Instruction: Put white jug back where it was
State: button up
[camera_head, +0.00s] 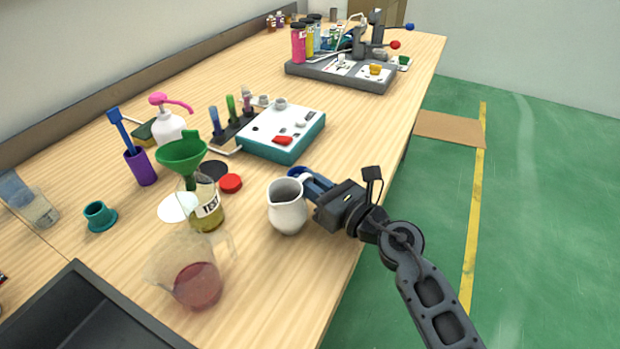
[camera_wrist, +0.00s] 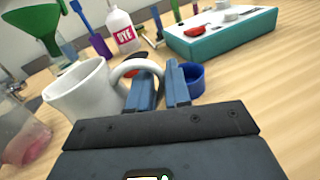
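The white jug (camera_head: 288,207) is upright near the table's right front edge, right of the glass bottle with the green funnel. Whether its base touches the table is unclear. My gripper (camera_head: 318,183) is at the jug's right side. In the wrist view, the jug (camera_wrist: 82,92) is at the left, its handle running between the two blue fingers of my gripper (camera_wrist: 161,88). The fingers are close together, shut on the handle. The fingers partly hide the handle's lower part.
The bottle with green funnel (camera_head: 207,213) and a clear jug of red liquid (camera_head: 198,284) stand close left of the jug. A red cap (camera_head: 230,183) and a blue cup (camera_wrist: 191,79) lie nearby. A white-teal device (camera_head: 283,133) is behind. Bare table lies in front.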

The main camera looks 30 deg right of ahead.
jog(key=o, duration=0.4)
jog(key=shift+f, duration=0.15)
jog(key=shift+f+b, duration=0.15)
jog(key=shift+b, duration=0.2)
jog(key=shift+s+d, duration=0.1)
jog(key=shift+s, duration=0.2)
jog(key=b+v, duration=0.1)
jog(key=v, duration=0.6)
